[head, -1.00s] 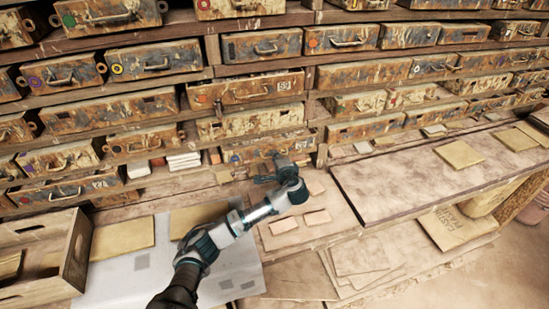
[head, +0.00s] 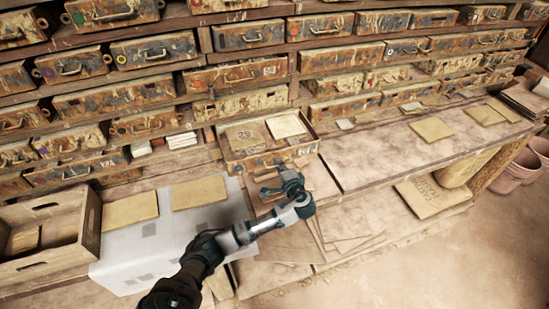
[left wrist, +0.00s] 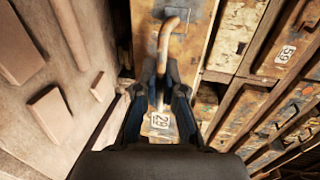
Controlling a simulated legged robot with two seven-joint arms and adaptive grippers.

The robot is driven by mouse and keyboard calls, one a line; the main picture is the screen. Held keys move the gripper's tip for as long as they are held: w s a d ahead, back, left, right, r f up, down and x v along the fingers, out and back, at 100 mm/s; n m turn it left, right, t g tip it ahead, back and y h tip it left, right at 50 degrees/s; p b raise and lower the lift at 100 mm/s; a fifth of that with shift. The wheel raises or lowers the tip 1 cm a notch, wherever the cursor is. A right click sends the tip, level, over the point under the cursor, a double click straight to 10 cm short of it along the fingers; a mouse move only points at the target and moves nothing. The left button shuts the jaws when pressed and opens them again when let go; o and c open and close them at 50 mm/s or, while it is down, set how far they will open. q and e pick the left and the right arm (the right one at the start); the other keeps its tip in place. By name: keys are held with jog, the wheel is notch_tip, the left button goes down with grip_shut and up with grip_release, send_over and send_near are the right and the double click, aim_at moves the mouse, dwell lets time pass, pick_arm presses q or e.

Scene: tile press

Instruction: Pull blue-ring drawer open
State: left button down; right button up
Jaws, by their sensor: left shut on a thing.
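One drawer (head: 243,169) in the middle of the lower rows stands pulled out over the bench, with its inside showing. Its front is worn and rusty; a ring mark on it is too small to make out now. My left gripper (head: 270,188) is in front of this drawer. In the left wrist view my left gripper (left wrist: 161,88) is shut on the drawer's curved rusty handle (left wrist: 166,42), with a label reading 29 (left wrist: 160,120) beside the fingers. The fingers hide part of the handle. My right gripper is not in view.
A brown sheet and a pale sheet (head: 286,126) lie in the open drawer. Rows of shut drawers (head: 245,74) surround it. A wooden crate (head: 92,235) stands at left. Flat tiles lie on the bench. The raised board (head: 370,160) at right is mostly clear.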

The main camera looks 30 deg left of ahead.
pick_arm(q)
jog(key=shift+s+d+f, duration=0.1)
jog(key=shift+s+d, duration=0.25)
jog(key=shift+d, duration=0.2)
jog(key=shift+s+d+f, duration=0.1)
jog(key=shift+s+d, duration=0.2)
jog(key=shift+d, duration=0.2)
jog(key=c, duration=1.6)
grip_release()
jog(key=shift+a, duration=0.15)
jog(key=shift+o, duration=0.2)
jog(key=shift+w+a+f, duration=0.1)
jog(key=shift+w+a, duration=0.2)
jog(key=shift+w, duration=0.05)
jog(key=v, duration=1.2)
